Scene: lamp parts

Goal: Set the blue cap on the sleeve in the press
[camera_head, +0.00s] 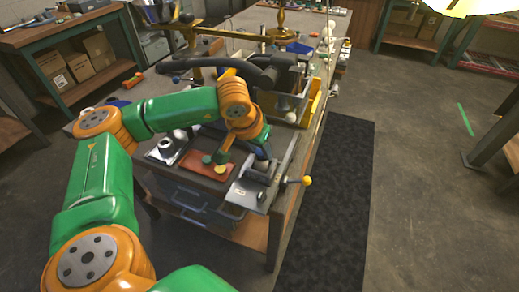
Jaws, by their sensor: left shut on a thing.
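My left arm reaches in from the left, and its gripper (263,158) points down over the grey press (248,192) at the table's near right corner. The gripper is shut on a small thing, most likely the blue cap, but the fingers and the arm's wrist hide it. The sleeve in the press is hidden or too small to make out. I cannot tell whether the held thing touches the press. The press has a lever ending in a yellow knob (307,181) on its right. My right gripper is not in view.
A reddish-brown tray (197,168) left of the press holds a yellow cap (220,169) and a green cap (207,159). A white round part on a grey block (165,147) stands left of it.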

